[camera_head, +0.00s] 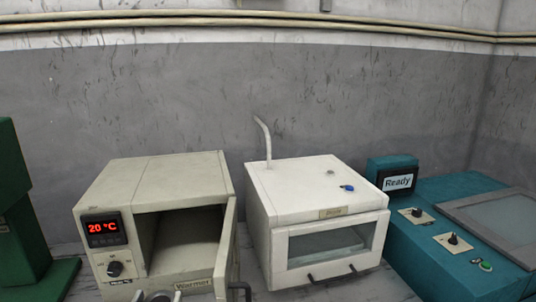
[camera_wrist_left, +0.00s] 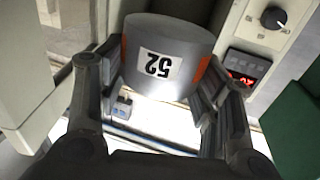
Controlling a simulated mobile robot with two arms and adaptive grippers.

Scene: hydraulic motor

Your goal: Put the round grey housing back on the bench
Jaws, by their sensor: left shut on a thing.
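The round grey housing (camera_wrist_left: 168,50) is in the left wrist view, with a white label reading 52 that appears upside down and orange patches at its sides. My left gripper (camera_wrist_left: 160,85) is shut on it, one finger on each side. The Warmer's control panel with its knob and red display lies just to the right of the housing in that view. A bright, pale surface shows beyond the fingers; I cannot tell how far below the housing it is. My right gripper is not in view.
The beige Warmer (camera_head: 155,185) reads 20 °C; its door (camera_head: 226,240) stands open and its visible interior looks empty. A white oven (camera_head: 310,200), closed, stands beside it. A teal machine (camera_head: 440,260) with a Ready screen is at right, a green machine (camera_head: 25,220) at left.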

